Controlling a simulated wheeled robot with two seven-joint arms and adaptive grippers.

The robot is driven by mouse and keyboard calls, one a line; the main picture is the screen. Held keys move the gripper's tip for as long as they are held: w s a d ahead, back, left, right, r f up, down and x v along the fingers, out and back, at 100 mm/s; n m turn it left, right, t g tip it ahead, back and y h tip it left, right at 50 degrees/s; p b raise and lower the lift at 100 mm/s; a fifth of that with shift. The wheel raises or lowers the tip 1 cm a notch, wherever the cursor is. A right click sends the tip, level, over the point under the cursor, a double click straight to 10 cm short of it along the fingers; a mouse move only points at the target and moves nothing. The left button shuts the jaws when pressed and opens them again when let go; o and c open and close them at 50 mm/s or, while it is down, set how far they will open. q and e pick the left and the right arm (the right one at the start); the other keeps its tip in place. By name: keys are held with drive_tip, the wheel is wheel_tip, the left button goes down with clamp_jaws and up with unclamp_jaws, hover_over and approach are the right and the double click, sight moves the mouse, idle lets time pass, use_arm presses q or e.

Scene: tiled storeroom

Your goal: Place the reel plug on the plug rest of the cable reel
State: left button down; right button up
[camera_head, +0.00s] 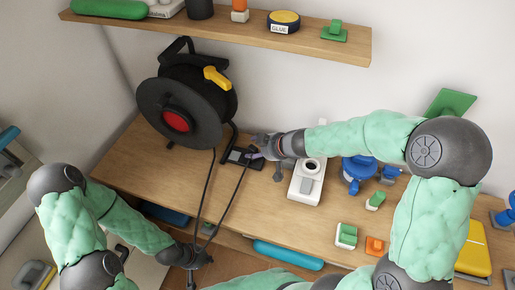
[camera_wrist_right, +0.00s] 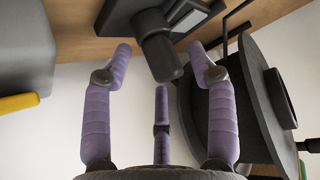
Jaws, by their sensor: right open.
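The cable reel (camera_head: 188,108), a black drum with a red hub and yellow handle, stands at the table's back left. Its dark plug rest (camera_head: 235,155) is at the reel's right foot. In the right wrist view a dark stubby plug (camera_wrist_right: 157,50) is against the dark rest (camera_wrist_right: 120,15); I cannot tell how fully it sits. My right gripper (camera_head: 262,147) is open, its purple fingers (camera_wrist_right: 160,72) spread around the plug without visible contact. My left gripper (camera_head: 197,257) is at the front edge by the black cable (camera_head: 207,190); its fingers are unclear.
A white device (camera_head: 307,182) and a blue object (camera_head: 357,172) stand right of the right gripper. Green and orange blocks (camera_head: 374,246) lie nearer the front. A wooden shelf (camera_head: 240,35) with several items hangs above. The table left of the cable is clear.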

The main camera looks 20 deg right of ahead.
drive_tip(key=shift+s+d+r+p, duration=0.2)
drive_tip(key=shift+r+p, duration=0.25)
drive_tip(key=shift+r, duration=0.1)
drive_tip(key=p+v, duration=0.8)
drive_tip(key=v, duration=0.3)
